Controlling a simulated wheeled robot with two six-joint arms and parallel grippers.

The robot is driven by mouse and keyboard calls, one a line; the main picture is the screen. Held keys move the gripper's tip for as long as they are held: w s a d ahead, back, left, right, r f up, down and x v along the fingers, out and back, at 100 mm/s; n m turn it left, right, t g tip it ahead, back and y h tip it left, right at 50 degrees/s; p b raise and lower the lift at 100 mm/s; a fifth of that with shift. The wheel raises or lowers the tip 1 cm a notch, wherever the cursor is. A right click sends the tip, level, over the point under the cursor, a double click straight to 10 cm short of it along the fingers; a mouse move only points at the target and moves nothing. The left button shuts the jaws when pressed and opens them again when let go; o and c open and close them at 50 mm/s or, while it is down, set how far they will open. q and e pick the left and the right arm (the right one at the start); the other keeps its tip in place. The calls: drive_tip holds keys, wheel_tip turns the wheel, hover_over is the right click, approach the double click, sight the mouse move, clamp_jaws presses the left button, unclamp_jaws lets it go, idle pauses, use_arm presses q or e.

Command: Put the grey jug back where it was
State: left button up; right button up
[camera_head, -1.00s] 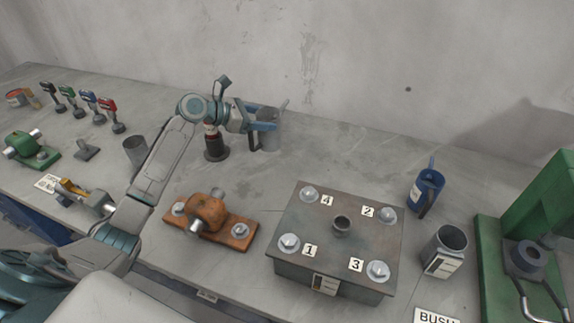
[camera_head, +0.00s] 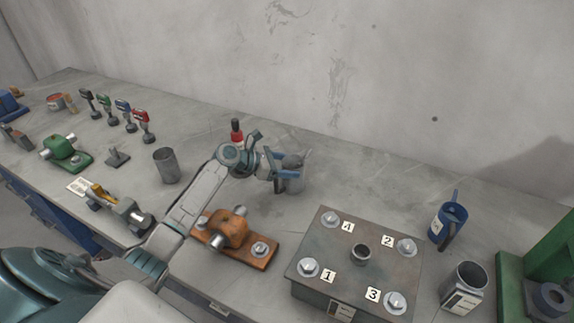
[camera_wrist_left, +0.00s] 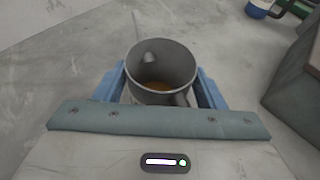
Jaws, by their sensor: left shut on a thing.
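The grey jug (camera_head: 291,180) is upright between the fingers of my left gripper (camera_head: 283,172), which is shut on it. It is over the bench behind the numbered metal block; whether its base touches the bench I cannot tell. In the left wrist view the jug (camera_wrist_left: 161,66) shows its open mouth, with something orange-brown at the bottom. The gripper's blue fingers (camera_wrist_left: 163,88) lie on both sides of it. My right gripper is not in view.
The block (camera_head: 388,243) carries bolts and number tags. An orange bearing unit (camera_head: 228,235) stands by my left forearm. A red-topped tool (camera_head: 237,131) is behind the wrist. A blue can (camera_head: 448,222) and a grey labelled container (camera_head: 466,287) stand right. Bench behind the jug is clear.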

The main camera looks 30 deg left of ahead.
use_arm(q)
drive_tip(key=o, duration=1.2)
drive_tip(key=shift+o, duration=0.2)
drive_tip(key=shift+s+a+r, duration=0.1)
drive_tip(key=shift+s+a, duration=0.05)
drive_tip(key=shift+a, duration=0.05)
drive_tip(key=b+v, duration=0.4)
drive_tip(key=v, duration=0.7)
drive_tip(key=shift+s, duration=0.25)
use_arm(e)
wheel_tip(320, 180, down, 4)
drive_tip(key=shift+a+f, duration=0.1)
use_arm(q)
drive_tip(key=shift+a+r, duration=0.15)
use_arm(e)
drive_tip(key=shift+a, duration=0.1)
